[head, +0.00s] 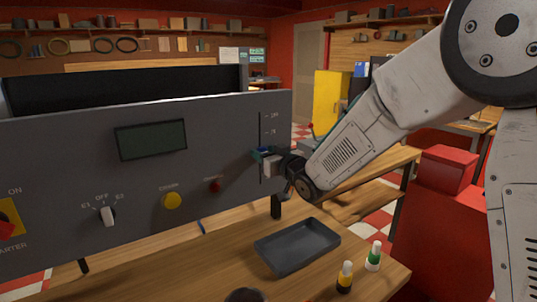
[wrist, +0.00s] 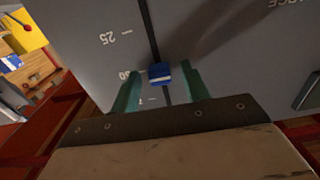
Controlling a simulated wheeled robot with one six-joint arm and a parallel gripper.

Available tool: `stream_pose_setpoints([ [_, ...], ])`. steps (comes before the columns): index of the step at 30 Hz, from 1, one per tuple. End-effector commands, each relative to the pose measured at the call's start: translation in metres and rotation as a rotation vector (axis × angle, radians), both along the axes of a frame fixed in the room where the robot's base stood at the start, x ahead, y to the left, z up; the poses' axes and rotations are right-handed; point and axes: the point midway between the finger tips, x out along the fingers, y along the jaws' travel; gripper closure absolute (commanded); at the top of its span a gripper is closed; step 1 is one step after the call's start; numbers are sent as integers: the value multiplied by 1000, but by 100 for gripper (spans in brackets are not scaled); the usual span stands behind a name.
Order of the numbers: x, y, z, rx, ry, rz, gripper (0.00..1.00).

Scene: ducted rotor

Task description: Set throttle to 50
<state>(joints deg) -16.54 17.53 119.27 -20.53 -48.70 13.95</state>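The throttle is a slot (head: 262,126) with a printed scale at the right end of the grey control panel (head: 60,150). In the wrist view, its blue knob (wrist: 160,75) sits on the dark slot (wrist: 149,32). A mark reading like 25 shows away from the knob; the label beside the knob is partly hidden and unclear. My gripper (head: 264,154) is at the slot in the head view. In the wrist view, the green fingers of my gripper (wrist: 160,68) stand on either side of the knob, open, with a visible gap on each side.
The panel also carries a dark display (head: 151,139), a selector switch (head: 107,215), a yellow button (head: 172,201) and a small red button (head: 215,185). A black tray (head: 298,246) and two small bottles (head: 345,277) (head: 374,256) stand on the wooden bench below.

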Motion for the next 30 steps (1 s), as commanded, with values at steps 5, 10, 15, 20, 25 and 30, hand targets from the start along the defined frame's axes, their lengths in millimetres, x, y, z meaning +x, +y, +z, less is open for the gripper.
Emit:
stream_pose_setpoints([
  [5, 0, -1, 0, 0, 0, 0, 55],
  [10, -5, -5, 0, -1, -1, -2, 55],
  [15, -28, -19, 0, -1, 0, -2, 55],
  [20, -50, -33, 0, 0, 0, -3, 55],
  [25, -64, -41, 0, 1, -1, -1, 55],
  [30, -67, -42, 0, 0, 0, -1, 55],
])
